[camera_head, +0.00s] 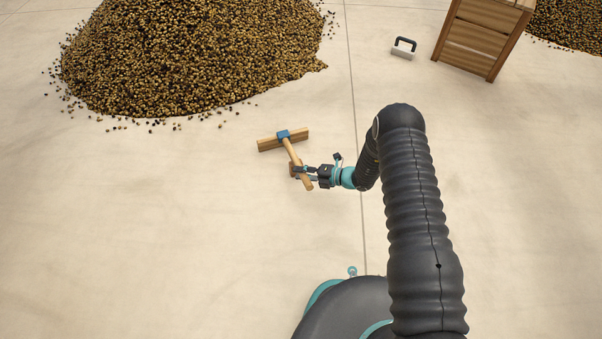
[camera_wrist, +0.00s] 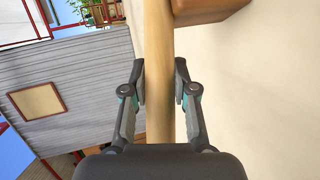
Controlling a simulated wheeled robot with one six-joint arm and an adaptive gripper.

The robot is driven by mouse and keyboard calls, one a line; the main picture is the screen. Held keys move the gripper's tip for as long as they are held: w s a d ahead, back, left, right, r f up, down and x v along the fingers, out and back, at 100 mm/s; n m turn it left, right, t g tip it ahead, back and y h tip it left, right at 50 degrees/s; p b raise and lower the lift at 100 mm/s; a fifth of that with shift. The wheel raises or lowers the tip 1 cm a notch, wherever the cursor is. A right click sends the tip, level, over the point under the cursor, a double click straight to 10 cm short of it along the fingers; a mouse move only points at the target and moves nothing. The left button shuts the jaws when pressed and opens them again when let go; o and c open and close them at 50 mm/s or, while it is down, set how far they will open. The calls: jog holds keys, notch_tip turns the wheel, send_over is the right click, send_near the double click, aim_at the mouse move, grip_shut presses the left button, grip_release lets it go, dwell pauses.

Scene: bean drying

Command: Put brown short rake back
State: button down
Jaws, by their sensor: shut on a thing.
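The brown short rake has a wooden handle (camera_head: 291,152) and a wide wooden head (camera_head: 269,143) with a blue joint. It shows in the head view left of my arm, the head pointing away from my base. My gripper (camera_head: 304,174) is shut on the handle near its lower end. In the wrist view the handle (camera_wrist: 158,45) runs between the two fingers of my gripper (camera_wrist: 161,84), which press on it from both sides. The blue joint and the rake head's main span are not clear in the wrist view.
A large pile of beans (camera_head: 195,50) lies at the back left, with loose beans around it. A wooden crate (camera_head: 478,40) and a small white tool with a black handle (camera_head: 403,50) stand at the back right. Another pile (camera_head: 570,22) is at the top right corner. The concrete floor (camera_head: 130,230) is clear at left.

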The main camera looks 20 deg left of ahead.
jog(key=shift+r, duration=0.1)
jog(key=c, duration=0.9)
grip_release()
jog(key=shift+d, duration=0.2)
jog(key=p+v, duration=0.1)
jog(key=v, duration=1)
jog(key=shift+d+r, duration=0.15)
jog(key=shift+d, duration=0.15)
jog(key=shift+r, duration=0.1)
